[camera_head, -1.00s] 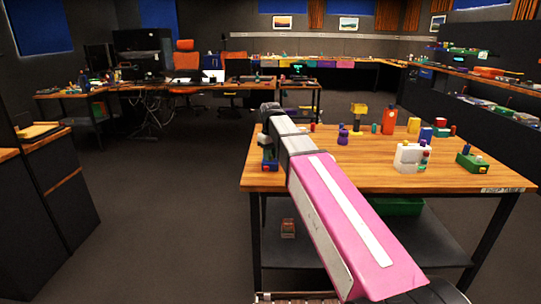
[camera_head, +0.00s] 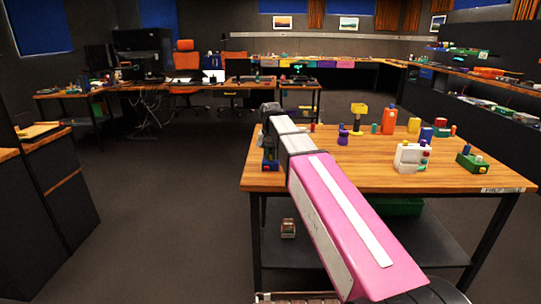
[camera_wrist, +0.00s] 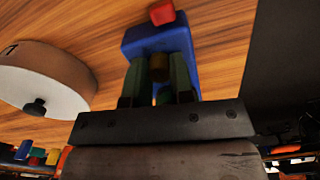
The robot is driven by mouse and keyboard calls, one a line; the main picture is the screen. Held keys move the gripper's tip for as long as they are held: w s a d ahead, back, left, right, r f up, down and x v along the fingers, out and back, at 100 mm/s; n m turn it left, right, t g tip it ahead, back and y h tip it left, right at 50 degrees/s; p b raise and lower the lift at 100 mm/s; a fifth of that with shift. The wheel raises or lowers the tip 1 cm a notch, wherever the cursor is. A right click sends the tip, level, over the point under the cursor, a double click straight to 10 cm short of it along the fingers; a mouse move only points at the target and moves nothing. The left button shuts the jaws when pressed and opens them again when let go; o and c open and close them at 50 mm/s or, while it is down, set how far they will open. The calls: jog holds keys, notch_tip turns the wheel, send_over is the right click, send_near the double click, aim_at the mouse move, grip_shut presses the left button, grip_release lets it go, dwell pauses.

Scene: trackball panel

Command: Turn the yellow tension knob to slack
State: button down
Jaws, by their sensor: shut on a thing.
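A blue panel block (camera_wrist: 160,38) lies on the wooden table in the wrist view, with a red part (camera_wrist: 162,12) at its far end. The dark yellow knob (camera_wrist: 159,67) sits on the block between the two dark green fingers of my gripper (camera_wrist: 159,76). My gripper is shut on this knob, and the fingers hide its sides. Any mark for slack is not readable. In the head view the blue block (camera_head: 269,161) is at the table's left edge, mostly hidden by my wrist.
A round white object (camera_wrist: 45,78) is left of my gripper in the wrist view. On the table (camera_head: 350,177) stand a purple piece (camera_head: 343,135), a yellow stand (camera_head: 359,112), an orange bottle (camera_head: 389,121) and a white box (camera_head: 411,157).

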aim_at(270, 155)
jog(key=shift+m, duration=0.7)
jog(key=c, duration=1)
grip_release()
notch_tip(270, 155, up, 11)
jog(key=shift+f, duration=0.1)
